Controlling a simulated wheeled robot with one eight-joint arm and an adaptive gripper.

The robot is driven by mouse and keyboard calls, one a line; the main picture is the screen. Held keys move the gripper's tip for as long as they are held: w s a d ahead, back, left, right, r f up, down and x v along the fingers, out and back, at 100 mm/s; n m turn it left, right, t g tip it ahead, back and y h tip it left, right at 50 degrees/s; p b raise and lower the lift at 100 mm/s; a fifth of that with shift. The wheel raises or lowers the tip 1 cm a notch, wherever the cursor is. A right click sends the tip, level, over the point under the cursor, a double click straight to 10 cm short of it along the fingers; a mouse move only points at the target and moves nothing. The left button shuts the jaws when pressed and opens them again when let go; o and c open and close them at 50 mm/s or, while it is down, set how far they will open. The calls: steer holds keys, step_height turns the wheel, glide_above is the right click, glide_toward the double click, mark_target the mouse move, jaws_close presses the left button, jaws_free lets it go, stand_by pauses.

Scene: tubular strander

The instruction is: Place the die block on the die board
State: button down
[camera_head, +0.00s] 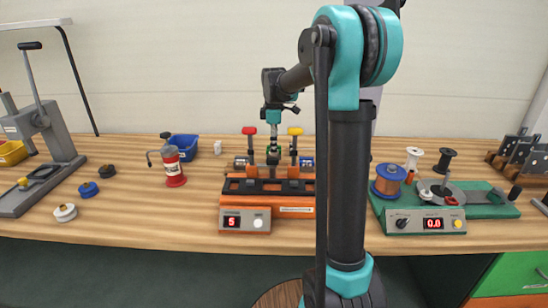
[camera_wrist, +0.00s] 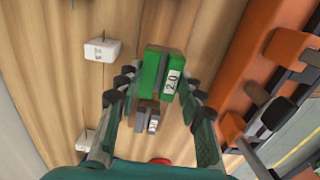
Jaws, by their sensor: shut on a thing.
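My gripper (camera_wrist: 160,85) is shut on a green block with a grey middle and a white label reading 2.0, the die block (camera_wrist: 152,70). In the head view my gripper (camera_head: 273,148) points down behind the orange machine, with a bit of green between its fingers. I cannot pick out the die board for certain in either view.
The orange machine (camera_head: 245,210) with red and yellow knobs stands in front of my gripper; its orange side (camera_wrist: 235,70) is close on the right in the wrist view. A white block (camera_wrist: 100,50) lies left.

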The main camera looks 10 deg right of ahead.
steer(key=shift+f, duration=2.3)
steer(key=c, duration=1)
jaws_free()
steer(key=shift+f, duration=0.1)
step_height(320, 180, up, 12)
steer(key=shift+r, duration=0.15)
